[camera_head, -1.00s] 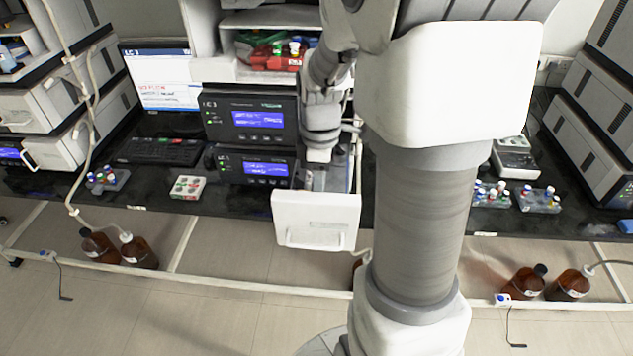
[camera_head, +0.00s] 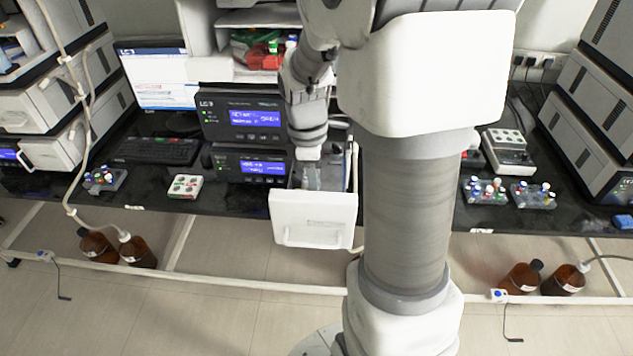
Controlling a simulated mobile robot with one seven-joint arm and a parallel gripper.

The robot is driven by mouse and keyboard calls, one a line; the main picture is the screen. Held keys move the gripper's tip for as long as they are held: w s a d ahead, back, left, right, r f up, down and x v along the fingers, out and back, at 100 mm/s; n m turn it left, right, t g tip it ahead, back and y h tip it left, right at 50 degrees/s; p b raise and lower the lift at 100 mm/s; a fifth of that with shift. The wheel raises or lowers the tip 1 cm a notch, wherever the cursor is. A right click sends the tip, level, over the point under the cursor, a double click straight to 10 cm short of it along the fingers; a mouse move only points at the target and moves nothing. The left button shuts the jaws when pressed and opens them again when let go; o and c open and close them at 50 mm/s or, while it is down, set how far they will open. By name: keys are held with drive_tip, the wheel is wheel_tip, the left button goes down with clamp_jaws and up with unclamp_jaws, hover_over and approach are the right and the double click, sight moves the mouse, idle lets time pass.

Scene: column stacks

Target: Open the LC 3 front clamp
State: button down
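The LC 3 unit (camera_head: 240,116) stands in the middle of the bench, with two dark front panels and lit blue displays. To their right, a white drawer or door front (camera_head: 313,219) with a handle stands out past the bench edge. Behind it is an open compartment (camera_head: 331,178) with grey parts inside. My gripper (camera_head: 308,172) points down into this compartment, just behind the white front. Its fingertips are small and partly hidden, so I cannot tell whether they are open or shut. The front clamp cannot be made out clearly there.
A white-and-green tray (camera_head: 185,187) and a vial rack (camera_head: 105,181) lie on the bench to the left. More vial racks (camera_head: 484,191) are at the right. Brown bottles (camera_head: 138,252) stand on the floor below. A thin tube runs beside the compartment.

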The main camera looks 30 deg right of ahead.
drive_tip(key=h+p, duration=0.1)
drive_tip(key=w+a+r+g+h+p, duration=0.1)
drive_tip(key=shift+a+g+h, duration=0.2)
drive_tip(key=shift+g+h, duration=0.1)
drive_tip(key=a+g+h+p, duration=0.1)
drive_tip(key=h, duration=0.1)
drive_tip(key=w+g+h, duration=0.1)
drive_tip(key=shift+w+a+f+g+h+p, duration=0.1)
drive_tip(key=shift+a+f+g+h+p, duration=0.05)
drive_tip(key=shift+a+g+h+p, duration=0.25)
drive_tip(key=g+h, duration=0.1)
drive_tip(key=h, duration=0.1)
drive_tip(key=w+a+f+g+h, duration=0.1)
drive_tip(key=shift+a+h, duration=0.3)
drive_tip(key=shift+h, duration=0.1)
drive_tip(key=shift+w+a+f+g+h+b, duration=0.2)
drive_tip(key=shift+f+g+h+b, duration=0.1)
drive_tip(key=shift+g+h, duration=0.3)
drive_tip(key=shift+w+a+f+g+h+b, duration=0.1)
drive_tip(key=shift+a+f+g+h+b, duration=0.25)
drive_tip(key=shift+h, duration=0.4)
drive_tip(key=shift+w+a+f+g+h+b, duration=0.1)
drive_tip(key=shift+w+f+g+h+b, duration=0.1)
drive_tip(key=shift+g+h, duration=0.4)
drive_tip(key=c, duration=0.7)
unclamp_jaws()
drive_tip(key=shift+a, duration=0.1)
